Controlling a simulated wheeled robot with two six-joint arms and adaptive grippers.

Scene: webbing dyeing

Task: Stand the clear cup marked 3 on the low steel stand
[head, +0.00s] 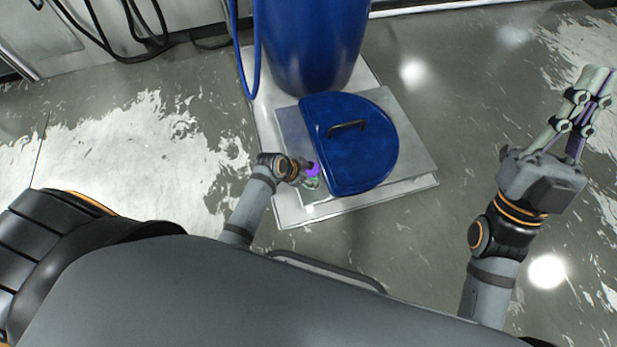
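A small clear, greenish rounded thing (311,183), perhaps the clear cup, shows just below a purple fingertip of my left gripper (311,171). No mark can be read on it. My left gripper is at the left edge of the blue lid. Its fingers are mostly hidden by the wrist, so its grip cannot be made out. A low steel-coloured platform (412,120) lies under the lid and may be the stand. My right gripper (601,78) is raised at the far right, away from the platform. Its fingers come close together with nothing seen between them.
The half-round blue lid (376,160) with a black handle (347,127) covers much of the platform. A tall blue barrel (312,45) stands behind it, on a pale base plate (290,212). Black cables (115,50) hang at back left. Floor is clear on both sides.

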